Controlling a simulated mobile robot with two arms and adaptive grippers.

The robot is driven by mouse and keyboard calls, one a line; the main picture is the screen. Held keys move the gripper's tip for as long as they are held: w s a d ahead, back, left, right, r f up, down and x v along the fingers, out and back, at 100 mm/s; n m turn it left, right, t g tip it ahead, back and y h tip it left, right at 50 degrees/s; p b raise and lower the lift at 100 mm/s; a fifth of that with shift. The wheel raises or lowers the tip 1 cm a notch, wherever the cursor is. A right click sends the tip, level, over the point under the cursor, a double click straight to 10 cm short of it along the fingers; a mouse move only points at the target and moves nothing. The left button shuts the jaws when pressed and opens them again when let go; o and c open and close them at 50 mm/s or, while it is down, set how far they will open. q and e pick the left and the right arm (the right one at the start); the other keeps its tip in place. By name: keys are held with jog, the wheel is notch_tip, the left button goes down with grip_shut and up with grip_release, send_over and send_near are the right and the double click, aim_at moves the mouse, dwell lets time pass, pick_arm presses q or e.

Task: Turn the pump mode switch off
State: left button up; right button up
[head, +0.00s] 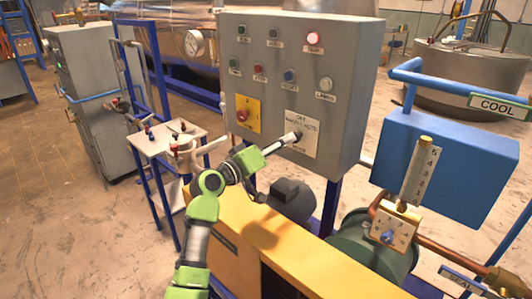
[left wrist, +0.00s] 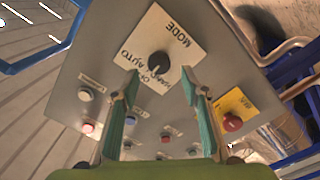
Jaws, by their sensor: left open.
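The pump mode switch is a dark round knob (left wrist: 159,63) on a cream plate (left wrist: 175,36) marked MODE, AUTO and what looks like OFF and HAND. The plate, upside down in the left wrist view, also shows low on the right of the grey panel in the head view (head: 307,148). My left gripper (head: 292,138) points at the plate, partly covering the switch. In the left wrist view its two teal fingers (left wrist: 159,88) are open and empty, with the knob just beyond and between their tips. I cannot tell which mark the knob points to. My right gripper is not in view.
The grey control panel (head: 345,50) carries several lamps and buttons, with a red lamp (head: 314,38) lit. A red knob on a yellow plate (head: 243,116) is left of the switch. A yellow housing (head: 235,215) and blue box (head: 450,165) stand nearer me.

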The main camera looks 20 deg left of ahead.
pick_arm(q)
jog(key=v, duration=0.7)
jog(key=shift+s, duration=0.2)
jog(key=shift+a, duration=0.1)
